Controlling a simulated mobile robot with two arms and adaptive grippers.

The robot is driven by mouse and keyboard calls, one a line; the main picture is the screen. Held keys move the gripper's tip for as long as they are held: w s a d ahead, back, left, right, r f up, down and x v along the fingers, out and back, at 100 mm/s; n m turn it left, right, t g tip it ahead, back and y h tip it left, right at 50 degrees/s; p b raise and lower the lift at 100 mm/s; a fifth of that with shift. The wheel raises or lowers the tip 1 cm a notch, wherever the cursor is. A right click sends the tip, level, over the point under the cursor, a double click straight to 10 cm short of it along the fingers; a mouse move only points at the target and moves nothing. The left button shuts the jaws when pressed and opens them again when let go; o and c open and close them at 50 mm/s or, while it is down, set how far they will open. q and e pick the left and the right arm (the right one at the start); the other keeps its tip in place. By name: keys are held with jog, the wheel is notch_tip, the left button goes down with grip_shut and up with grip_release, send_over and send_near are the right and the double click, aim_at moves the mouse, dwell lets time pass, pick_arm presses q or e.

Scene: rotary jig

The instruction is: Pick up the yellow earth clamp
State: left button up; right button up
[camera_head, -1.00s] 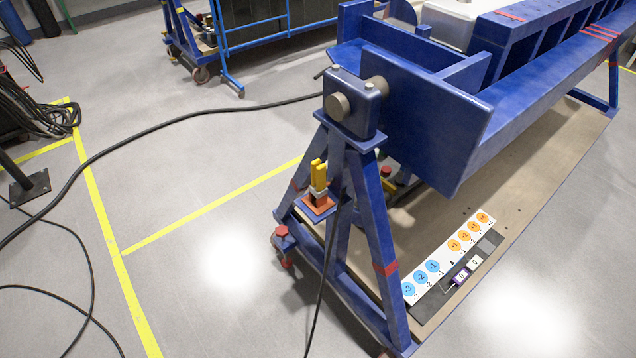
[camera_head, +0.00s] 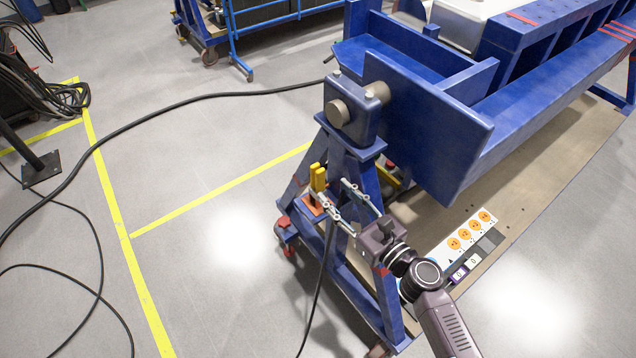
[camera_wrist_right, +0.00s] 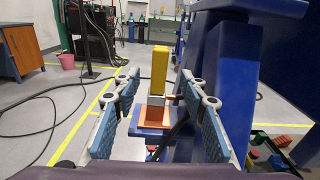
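The yellow earth clamp (camera_head: 318,178) stands upright on a small orange-topped blue plate at the near leg of the blue jig frame. It also shows in the right wrist view (camera_wrist_right: 159,70), centred beyond the fingers, with a grey and brown lower part. My right gripper (camera_head: 339,200) comes in from the lower right and points at the clamp. Its two blue-padded fingers (camera_wrist_right: 158,105) are wide apart with nothing between their pads that I can see as touched. The clamp lies ahead of the fingertips or between them; the exact depth is unclear. My left gripper is not in view.
The blue rotary jig (camera_head: 420,120) rises close beside the gripper. A black cable (camera_head: 200,98) runs over the floor to the jig and hangs below the clamp. A number strip (camera_head: 466,236) lies on the base board (camera_head: 545,165). The floor left of the jig is mostly clear.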

aim_at(322, 176)
jog(key=shift+w+a+r, duration=0.1)
jog(key=shift+w+r, duration=0.05)
jog(key=shift+r, duration=0.45)
jog(key=shift+w+a+r, duration=0.15)
jog(key=shift+w+a, duration=0.05)
jog(key=shift+w, duration=0.05)
jog(key=p+x, duration=0.1)
jog(key=x, duration=0.6)
grip_shut()
